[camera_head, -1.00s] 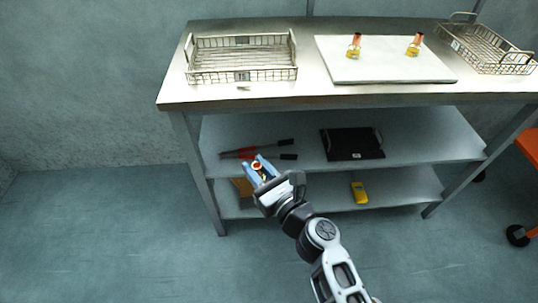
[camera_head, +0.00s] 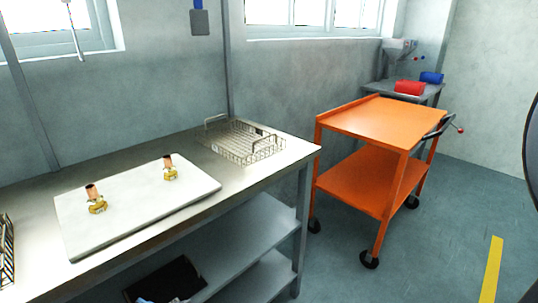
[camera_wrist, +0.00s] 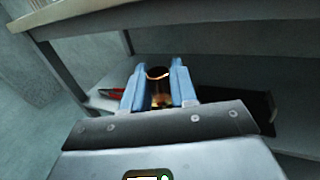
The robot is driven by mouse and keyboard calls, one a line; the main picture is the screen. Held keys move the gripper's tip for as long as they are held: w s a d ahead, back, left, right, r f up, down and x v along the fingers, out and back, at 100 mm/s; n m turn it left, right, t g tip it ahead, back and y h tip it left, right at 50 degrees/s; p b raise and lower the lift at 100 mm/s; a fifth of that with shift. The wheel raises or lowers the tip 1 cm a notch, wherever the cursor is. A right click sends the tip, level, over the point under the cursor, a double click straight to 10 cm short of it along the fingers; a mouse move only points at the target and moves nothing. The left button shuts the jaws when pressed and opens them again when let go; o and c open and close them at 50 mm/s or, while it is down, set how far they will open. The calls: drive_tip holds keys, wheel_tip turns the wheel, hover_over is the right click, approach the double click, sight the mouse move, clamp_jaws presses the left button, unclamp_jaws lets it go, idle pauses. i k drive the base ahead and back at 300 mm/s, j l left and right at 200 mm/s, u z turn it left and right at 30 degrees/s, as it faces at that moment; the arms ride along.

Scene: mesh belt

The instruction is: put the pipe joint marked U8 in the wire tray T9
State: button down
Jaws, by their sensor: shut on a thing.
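In the wrist view my gripper (camera_wrist: 157,80) has its blue fingers shut on a copper-and-brass pipe joint (camera_wrist: 160,88), held in front of the bench's lower shelves. Its marking cannot be read. In the head view one wire tray (camera_head: 246,146) stands at the right end of the bench top, empty as far as I can see. Part of another wire tray (camera_head: 6,252) shows at the left edge. The tray tags are too small to read. Two more copper-and-brass pipe joints, one left (camera_head: 96,203) and one right (camera_head: 170,170), stand on a white board.
The white board (camera_head: 140,222) lies on the steel bench (camera_head: 215,195) between the trays. A black tray (camera_head: 165,280) lies on a lower shelf. An orange cart (camera_head: 375,120) stands right of the bench. Bare floor shows at the right, with a yellow stripe (camera_head: 492,268).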

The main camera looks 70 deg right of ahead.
sight(251, 139)
drive_tip(key=k+l+z, duration=0.15)
drive_tip(key=l+z, duration=0.15)
drive_tip(key=l, duration=0.55)
drive_tip(key=l+z, duration=0.3)
drive_tip(key=l, duration=0.5)
drive_tip(key=l+z, duration=0.15)
drive_tip(key=l, duration=0.35)
drive_tip(key=i, duration=0.05)
